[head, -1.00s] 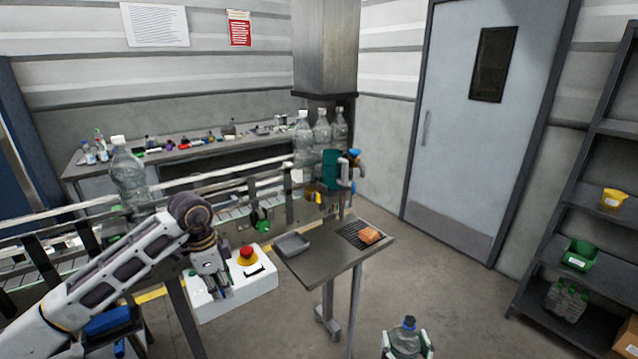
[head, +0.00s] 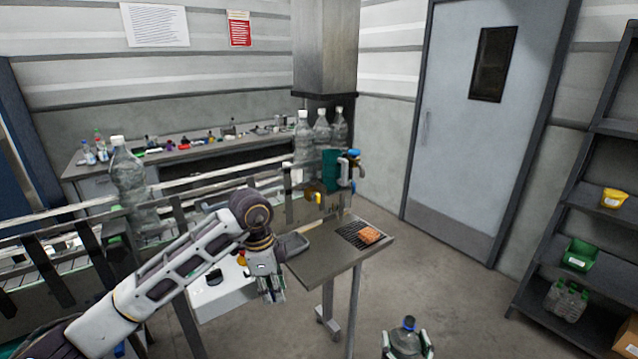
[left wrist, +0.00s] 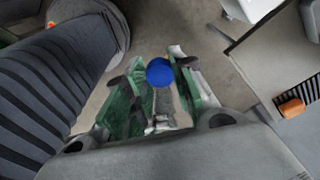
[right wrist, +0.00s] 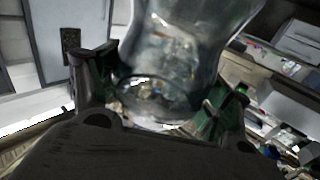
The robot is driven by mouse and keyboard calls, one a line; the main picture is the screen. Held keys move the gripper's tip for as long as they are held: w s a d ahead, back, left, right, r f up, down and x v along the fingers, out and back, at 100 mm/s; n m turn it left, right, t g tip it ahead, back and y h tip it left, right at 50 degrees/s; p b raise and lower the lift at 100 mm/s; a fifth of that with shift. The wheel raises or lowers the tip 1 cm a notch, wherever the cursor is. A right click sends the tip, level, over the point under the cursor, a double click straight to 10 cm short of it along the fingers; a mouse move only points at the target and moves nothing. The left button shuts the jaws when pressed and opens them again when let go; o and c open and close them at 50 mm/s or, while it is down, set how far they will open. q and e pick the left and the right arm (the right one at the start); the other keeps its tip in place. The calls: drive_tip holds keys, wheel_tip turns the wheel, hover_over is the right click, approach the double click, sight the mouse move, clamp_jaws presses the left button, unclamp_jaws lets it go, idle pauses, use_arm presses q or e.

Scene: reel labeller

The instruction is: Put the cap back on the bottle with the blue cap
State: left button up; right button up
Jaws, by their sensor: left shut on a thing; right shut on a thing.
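A clear bottle (head: 405,343) stands upright at the bottom edge of the head view, with blue (head: 409,322) at its top. My right gripper (head: 407,352) is shut around the bottle, and its lower part is cut off by the picture. In the right wrist view the clear bottle (right wrist: 185,50) fills the space between the fingers of the right gripper (right wrist: 160,100). My left gripper (head: 272,296) is left of the bottle, apart from it. In the left wrist view it is shut on a round blue cap (left wrist: 160,73) at its fingertips (left wrist: 158,85). The fingers hide this cap in the head view.
A white box (head: 222,294) is behind my left arm. A conveyor with large bottles (head: 130,175) runs behind. The floor before the door (head: 480,120) is clear.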

use_arm(q)
drive_tip(key=m, duration=0.2)
drive_tip(key=f+m, duration=0.1)
drive_tip(key=m, duration=0.1)
drive_tip(key=d+m, duration=0.1)
drive_tip(key=m, duration=0.2)
drive_tip(key=shift+s+f+g, duration=0.3)
drive_tip(key=shift+g, duration=0.1)
drive_tip(key=s+d+f+n+t+y, duration=0.1)
drive_tip(key=s+d+f+n, duration=0.3)
drive_tip(key=n, duration=0.7)
drive_tip(key=s+d+f+n+t, duration=0.1)
drive_tip(key=s+d+f+n, duration=0.2)
drive_tip(key=f+n, duration=0.55)
drive_tip(key=w+a+n, duration=0.1)
drive_tip(key=a+n, duration=0.1)
drive_tip(key=a, duration=0.7)
drive_tip(key=w+a+f+n, duration=0.1)
drive_tip(key=w+a+n, duration=0.1)
drive_tip(key=a, duration=0.8)
drive_tip(key=shift+w+f, duration=0.15)
drive_tip(key=shift+f, duration=0.1)
idle(3.8)
